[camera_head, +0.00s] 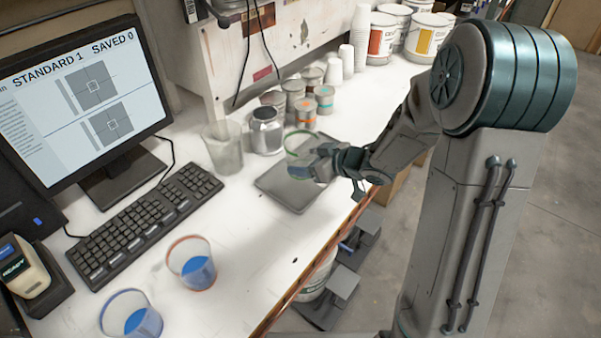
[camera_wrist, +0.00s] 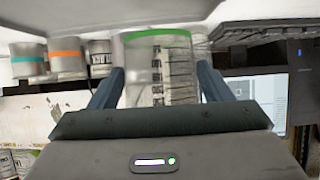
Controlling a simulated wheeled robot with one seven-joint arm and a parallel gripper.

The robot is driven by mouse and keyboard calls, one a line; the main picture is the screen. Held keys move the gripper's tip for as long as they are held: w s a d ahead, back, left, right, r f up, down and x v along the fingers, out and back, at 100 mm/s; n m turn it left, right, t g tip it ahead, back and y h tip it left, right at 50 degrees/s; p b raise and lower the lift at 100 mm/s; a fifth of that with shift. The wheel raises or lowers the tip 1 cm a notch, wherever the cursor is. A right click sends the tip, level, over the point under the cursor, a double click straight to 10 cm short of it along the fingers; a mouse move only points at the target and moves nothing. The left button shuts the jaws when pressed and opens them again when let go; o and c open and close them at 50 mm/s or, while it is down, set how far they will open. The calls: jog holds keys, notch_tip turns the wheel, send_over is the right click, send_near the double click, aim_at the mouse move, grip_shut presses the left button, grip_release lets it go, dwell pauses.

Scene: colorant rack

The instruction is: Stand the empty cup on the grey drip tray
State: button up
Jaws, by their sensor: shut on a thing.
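My gripper (camera_head: 318,163) is shut on a clear cup with a green rim (camera_head: 298,138). In the head view the cup looks roughly upright and empty over the far right part of the grey drip tray (camera_head: 283,193). My gripper hides much of its lower part. The wrist view is upside down. There the cup (camera_wrist: 160,68), with a green band and dark markings, is between the two fingers (camera_wrist: 160,88). I cannot tell whether its base touches the tray.
Several small cans (camera_head: 266,131) stand behind the tray, with a clear beaker (camera_head: 223,148) to its left. Two cups of blue liquid (camera_head: 191,264) (camera_head: 131,315) stand at the front left. A keyboard (camera_head: 145,221) and monitor (camera_head: 80,100) are at left. The counter's front edge is close to the tray.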

jog(key=x, duration=0.2)
jog(key=shift+a+f, duration=0.3)
jog(key=shift+a, duration=0.1)
jog(key=shift+f, duration=1.85)
jog(key=shift+f, duration=0.1)
jog(key=shift+f, duration=0.2)
jog(key=o, duration=1)
jog(key=shift+r, duration=0.1)
